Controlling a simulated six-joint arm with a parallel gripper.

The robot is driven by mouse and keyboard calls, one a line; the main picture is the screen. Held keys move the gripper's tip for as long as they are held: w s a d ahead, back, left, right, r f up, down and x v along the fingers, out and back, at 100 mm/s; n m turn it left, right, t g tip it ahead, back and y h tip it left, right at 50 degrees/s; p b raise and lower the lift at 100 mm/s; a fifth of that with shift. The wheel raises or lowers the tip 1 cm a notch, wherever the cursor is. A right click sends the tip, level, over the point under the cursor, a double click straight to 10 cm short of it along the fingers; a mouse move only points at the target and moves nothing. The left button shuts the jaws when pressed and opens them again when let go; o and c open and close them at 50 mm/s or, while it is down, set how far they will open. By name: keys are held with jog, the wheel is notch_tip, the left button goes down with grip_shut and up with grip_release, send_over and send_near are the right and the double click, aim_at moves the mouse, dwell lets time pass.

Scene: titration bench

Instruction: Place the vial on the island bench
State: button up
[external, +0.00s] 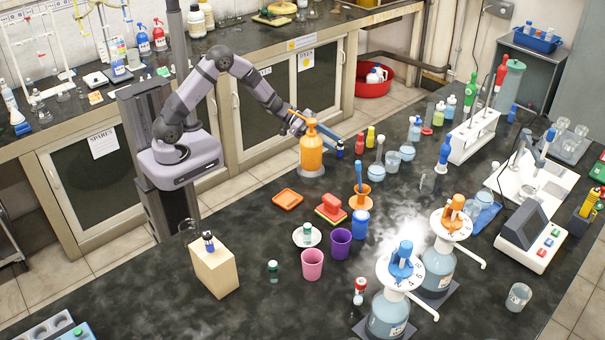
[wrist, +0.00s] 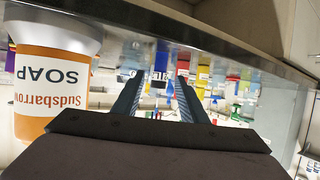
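A small blue-capped vial (external: 340,149) is near the far left edge of the island bench (external: 265,310), just behind the orange soap bottle. My gripper (external: 343,138) reaches past that bottle, low over the bench, with its fingertips at the vial. In the wrist view, the two fingers of my gripper (wrist: 161,90) stand apart, with a small dark-capped vial (wrist: 161,62) showing between or just beyond their tips. I see a gap between the fingers. Whether they touch the vial is too small to tell.
The orange soap bottle (external: 311,150) stands close beside my fingers and looms in the wrist view (wrist: 50,85). Another blue-capped vial (external: 208,241) is on a wooden block (external: 215,272). Red and yellow bottles (external: 365,138) and flasks stand to the right.

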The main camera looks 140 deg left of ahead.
jog(key=v, duration=0.7)
jog(key=shift+s+r, duration=0.15)
jog(key=shift+s, duration=0.05)
jog(key=shift+d, duration=0.1)
